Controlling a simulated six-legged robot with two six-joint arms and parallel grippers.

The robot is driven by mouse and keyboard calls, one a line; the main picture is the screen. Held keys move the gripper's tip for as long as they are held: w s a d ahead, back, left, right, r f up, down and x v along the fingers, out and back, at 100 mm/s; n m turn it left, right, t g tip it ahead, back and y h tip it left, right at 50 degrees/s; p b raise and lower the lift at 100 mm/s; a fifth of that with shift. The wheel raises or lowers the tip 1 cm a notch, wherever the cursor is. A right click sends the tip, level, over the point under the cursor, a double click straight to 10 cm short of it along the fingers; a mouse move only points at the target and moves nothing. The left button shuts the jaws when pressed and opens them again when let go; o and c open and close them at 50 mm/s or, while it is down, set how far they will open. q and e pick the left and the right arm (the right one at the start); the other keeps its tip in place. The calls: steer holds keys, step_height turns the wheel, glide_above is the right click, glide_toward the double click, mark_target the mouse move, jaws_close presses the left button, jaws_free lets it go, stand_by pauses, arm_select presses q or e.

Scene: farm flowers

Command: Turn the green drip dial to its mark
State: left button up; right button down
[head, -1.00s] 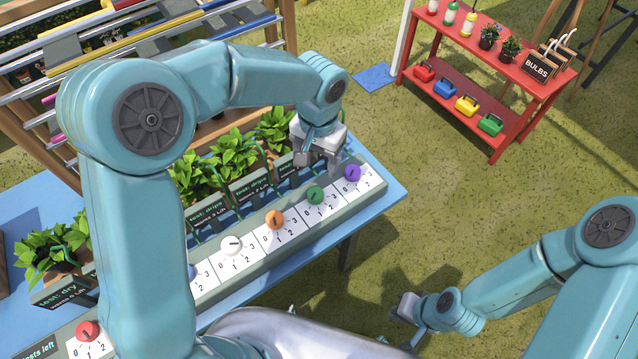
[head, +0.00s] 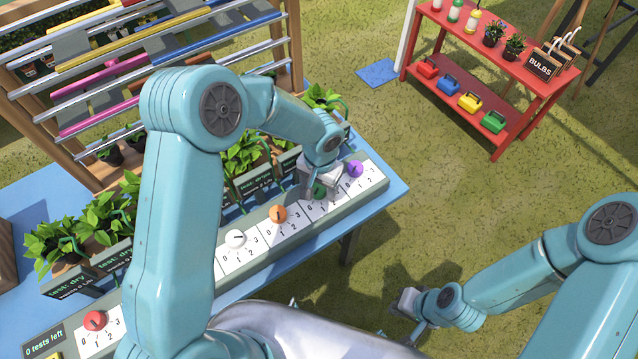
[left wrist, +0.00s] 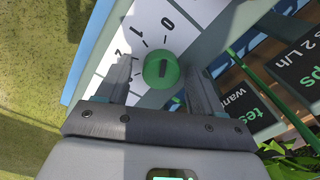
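The green dial (left wrist: 161,70) sits on its white plate in the left wrist view, with marks 0, 1 and 2 legible beside it. My left gripper (left wrist: 160,85) is open, with one finger on each side of the dial; I cannot tell whether either finger touches it. In the head view the green dial (head: 319,189) is partly hidden by my left gripper (head: 312,188). My right gripper (head: 410,316) hangs low over the grass, away from the dials; its fingers are too small to read.
The purple dial (head: 355,169) and orange dial (head: 278,214) flank the green one closely. A white dial (head: 235,239) and red dial (head: 95,320) are farther left. Potted plants (head: 245,155) stand behind the panel. A red shelf (head: 487,75) stands apart at the upper right.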

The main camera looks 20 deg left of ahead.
arm_select(q)
steer(key=shift+a, duration=0.1)
steer(key=c, duration=0.9)
steer(key=shift+f+n+b, duration=0.2)
steer(key=shift+n+b, duration=0.3)
steer(key=shift+b, duration=0.4)
steer(key=n+b, duration=0.6)
steer(key=b, duration=0.2)
steer(key=shift+n, duration=0.3)
steer(key=shift+n+b, duration=0.85)
steer(key=shift+n, duration=0.05)
steer(key=n+b, duration=0.2)
steer(key=n, duration=0.1)
steer(key=shift+r+n, duration=0.15)
steer(key=shift+n, duration=0.25)
steer(key=n+b, duration=0.1)
steer(key=n, duration=0.2)
steer(key=shift+w+b, duration=0.1)
steer(key=shift+b, duration=0.3)
steer(key=n+b, duration=0.1)
steer(key=n, duration=0.3)
steer(key=shift+r, duration=0.1)
steer(key=shift+r+n+b, duration=0.1)
steer(key=shift+n+b, duration=0.45)
steer(key=shift+n, duration=1.25)
